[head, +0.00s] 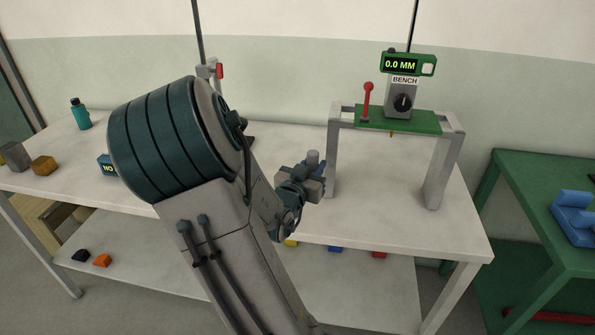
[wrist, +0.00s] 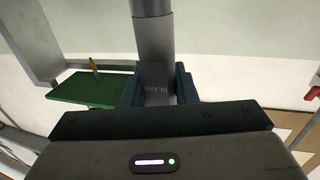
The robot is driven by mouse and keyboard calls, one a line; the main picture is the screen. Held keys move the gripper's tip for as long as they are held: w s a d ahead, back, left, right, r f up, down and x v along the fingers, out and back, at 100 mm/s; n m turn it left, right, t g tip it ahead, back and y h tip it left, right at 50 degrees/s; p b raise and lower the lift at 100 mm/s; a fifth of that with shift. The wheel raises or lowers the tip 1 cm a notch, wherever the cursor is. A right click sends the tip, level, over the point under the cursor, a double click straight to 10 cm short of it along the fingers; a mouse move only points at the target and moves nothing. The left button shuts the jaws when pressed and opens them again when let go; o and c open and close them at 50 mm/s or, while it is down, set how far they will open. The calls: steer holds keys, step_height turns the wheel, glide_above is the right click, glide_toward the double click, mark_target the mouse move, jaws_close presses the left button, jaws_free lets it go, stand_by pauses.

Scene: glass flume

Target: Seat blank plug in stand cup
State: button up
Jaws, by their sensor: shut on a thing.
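I cannot make out the stand cup. A pole stand with a red lever (head: 219,71) shows behind my arm, which hides its lower part.
The grey frame (head: 440,172) carries a green plate (head: 398,119), a red-knobbed lever (head: 367,100) and a 0.0 MM display (head: 407,65). A teal bottle (head: 81,115) and small blocks (head: 44,166) are at left. A green table (head: 535,180) stands at right.

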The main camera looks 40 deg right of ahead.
steer(key=s+d+r+b, duration=0.1)
steer(key=s+r+b, duration=0.2)
steer(key=s+b, duration=0.1)
steer(key=shift+s+b, duration=0.35)
steer(key=shift+s, duration=0.25)
